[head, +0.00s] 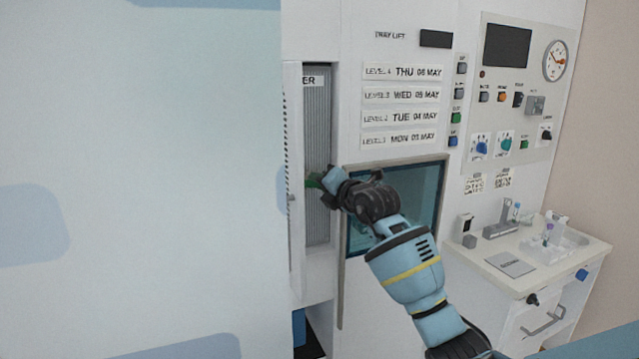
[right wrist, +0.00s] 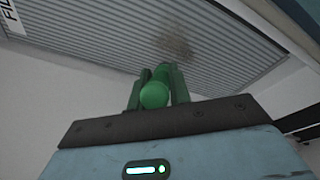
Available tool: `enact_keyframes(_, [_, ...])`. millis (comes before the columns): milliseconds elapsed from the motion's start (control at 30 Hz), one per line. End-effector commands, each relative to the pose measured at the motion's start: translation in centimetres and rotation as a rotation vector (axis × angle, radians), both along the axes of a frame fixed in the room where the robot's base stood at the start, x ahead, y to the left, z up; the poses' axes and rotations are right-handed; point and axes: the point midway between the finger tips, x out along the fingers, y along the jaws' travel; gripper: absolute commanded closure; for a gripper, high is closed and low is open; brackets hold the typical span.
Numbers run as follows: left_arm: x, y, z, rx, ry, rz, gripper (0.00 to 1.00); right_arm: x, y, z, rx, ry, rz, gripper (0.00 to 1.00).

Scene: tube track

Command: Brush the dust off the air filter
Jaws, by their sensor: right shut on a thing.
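The air filter (head: 317,130) is a tall grey ribbed panel in a white frame, left of centre in the head view. In the right wrist view the filter (right wrist: 100,38) spans the top, with a brownish dust patch (right wrist: 176,48) on its ribs. My right gripper (head: 324,184) is at the filter's front, around mid-height. It is shut on a green brush (right wrist: 155,95), whose rounded green end shows between the fingers. The brush (head: 313,182) is a small green piece in the head view. Its bristles are hidden, so contact with the ribs cannot be told. My left gripper is out of view.
A white filter door (head: 293,170) stands open left of the filter. A dark glass window (head: 425,195) is to the right, behind my right arm. A side counter (head: 540,262) holds small lab items. A large pale surface fills the left.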

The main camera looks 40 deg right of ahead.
Motion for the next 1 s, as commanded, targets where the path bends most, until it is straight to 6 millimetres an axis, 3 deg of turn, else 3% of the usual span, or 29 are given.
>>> enact_keyframes(200, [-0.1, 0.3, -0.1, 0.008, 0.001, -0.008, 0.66, -0.4, -1.3, 0.0, -0.002, 0.0, -0.004, 1.0])
enact_keyframes(1000, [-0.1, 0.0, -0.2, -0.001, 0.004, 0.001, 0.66, -1.1, -3.3, 0.1, -0.002, -0.002, -0.005, 1.0])
